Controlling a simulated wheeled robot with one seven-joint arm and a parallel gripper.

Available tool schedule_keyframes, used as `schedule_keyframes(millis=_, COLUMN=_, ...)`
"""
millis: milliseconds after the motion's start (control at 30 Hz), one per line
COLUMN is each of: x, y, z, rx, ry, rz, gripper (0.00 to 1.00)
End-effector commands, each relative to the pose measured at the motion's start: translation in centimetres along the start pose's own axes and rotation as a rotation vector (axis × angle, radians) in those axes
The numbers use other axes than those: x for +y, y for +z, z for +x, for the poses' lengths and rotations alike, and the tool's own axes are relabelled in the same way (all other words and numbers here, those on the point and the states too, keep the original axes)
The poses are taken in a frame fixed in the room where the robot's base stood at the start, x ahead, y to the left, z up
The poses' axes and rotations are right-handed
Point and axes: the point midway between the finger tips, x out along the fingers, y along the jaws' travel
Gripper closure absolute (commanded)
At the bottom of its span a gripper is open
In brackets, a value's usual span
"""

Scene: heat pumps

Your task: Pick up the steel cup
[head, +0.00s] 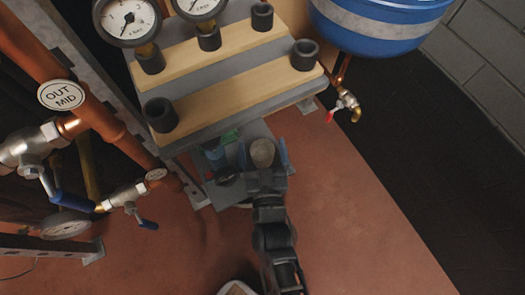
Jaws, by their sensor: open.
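A round, greyish-beige object that looks like the steel cup (262,153) shows at the middle of the head view, seen from above. It is on or over a grey surface (257,130) below the wooden shelves. My gripper (263,156) is open, with one finger on each side of the cup in the picture. I cannot tell whether the fingers touch it or how their height compares with the cup's. The gripper and wrist hide the cup's near side.
A blue item (214,153), a green item (231,136) and a dark item (227,175) lie close left of my gripper. The wooden shelf (230,92) with black sockets overhangs just beyond. Copper pipes (92,102) with valves stand left. The reddish floor (365,225) at right is clear.

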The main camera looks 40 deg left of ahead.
Motion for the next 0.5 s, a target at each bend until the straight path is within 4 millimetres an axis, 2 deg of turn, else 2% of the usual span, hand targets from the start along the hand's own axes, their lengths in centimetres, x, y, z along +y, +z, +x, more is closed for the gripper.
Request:
schedule_keyframes(millis=67, x=0.01, y=-0.01, z=-0.03, rx=0.000, ry=0.000, rz=0.000, gripper=0.07)
schedule_keyframes(millis=500, x=0.02, y=0.01, z=-0.06, rx=0.000, ry=0.000, rz=0.000, gripper=0.49)
